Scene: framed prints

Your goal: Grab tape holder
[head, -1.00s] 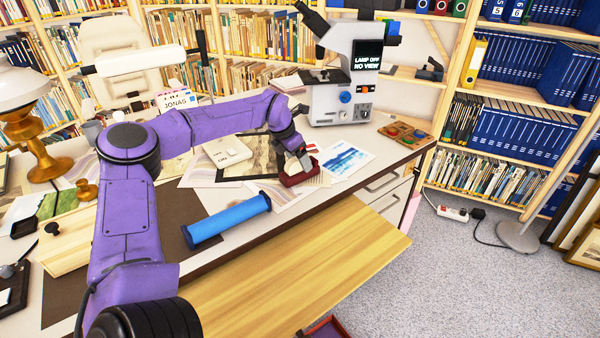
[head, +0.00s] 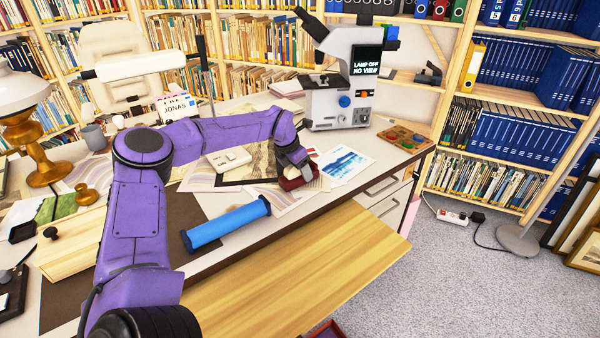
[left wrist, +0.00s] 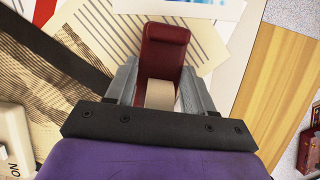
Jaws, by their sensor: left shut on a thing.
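The tape holder (left wrist: 165,48) is dark red with a tan roll of tape (left wrist: 160,95) in it. In the left wrist view it lies between the two fingers of my left gripper (left wrist: 162,88), which is shut on it. In the head view the tape holder (head: 290,183) shows only in part beneath my left gripper (head: 299,168), over the papers near the desk's front edge. Whether it still touches the papers cannot be told. My right gripper is not in view.
A blue tube (head: 228,223) lies nearer on the desk. A white microscope (head: 340,100) stands behind the gripper, and a blue print (head: 343,164) lies to its right. A white device with buttons (head: 228,159) is to the left. A wooden board (head: 300,265) juts out in front.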

